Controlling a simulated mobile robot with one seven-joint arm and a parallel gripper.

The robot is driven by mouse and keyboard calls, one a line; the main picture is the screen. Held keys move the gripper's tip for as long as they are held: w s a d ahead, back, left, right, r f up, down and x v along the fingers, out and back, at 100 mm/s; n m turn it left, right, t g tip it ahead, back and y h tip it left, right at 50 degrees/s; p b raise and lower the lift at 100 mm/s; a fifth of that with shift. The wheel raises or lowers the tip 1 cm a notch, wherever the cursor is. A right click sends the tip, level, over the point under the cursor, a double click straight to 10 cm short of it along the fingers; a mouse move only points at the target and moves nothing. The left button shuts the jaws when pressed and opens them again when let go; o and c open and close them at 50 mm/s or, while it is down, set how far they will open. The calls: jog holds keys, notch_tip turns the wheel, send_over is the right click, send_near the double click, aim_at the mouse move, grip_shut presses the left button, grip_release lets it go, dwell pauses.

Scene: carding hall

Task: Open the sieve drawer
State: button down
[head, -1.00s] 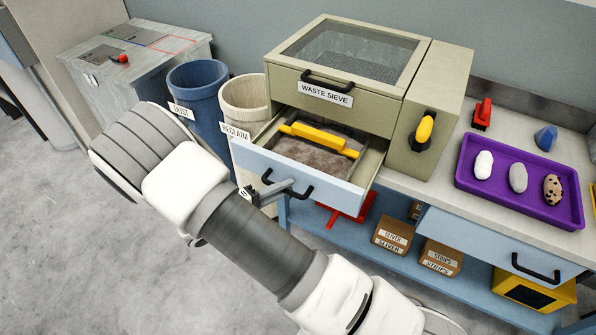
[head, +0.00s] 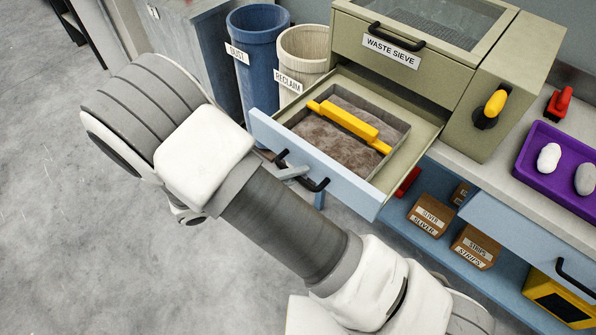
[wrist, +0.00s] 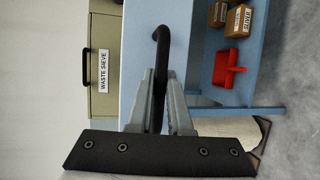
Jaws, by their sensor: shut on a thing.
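The sieve drawer (head: 352,187), with a pale blue front, stands well out from the beige waste sieve housing (head: 443,70). Inside it is a tray of grey-brown fibre with a yellow bar (head: 345,122) lying across it. My gripper (head: 288,172) is shut on the black drawer handle (head: 312,184) at the drawer front. In the wrist view my gripper (wrist: 161,95) has its two fingers on either side of the black handle (wrist: 162,45). My arm covers part of the floor to the left of the drawer.
A blue dust bin (head: 255,55) and a cream reclaim bin (head: 302,62) stand left of the sieve. A purple tray (head: 535,178) lies on the worktop at right. Cardboard boxes (head: 431,216) sit on the shelf below. The floor at left is clear.

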jog(key=c, duration=0.8)
grip_release()
jog(key=shift+c, duration=0.2)
jog(key=b+v, duration=0.1)
jog(key=v, duration=1.6)
jog(key=shift+a+r, duration=0.1)
jog(key=shift+r, duration=0.1)
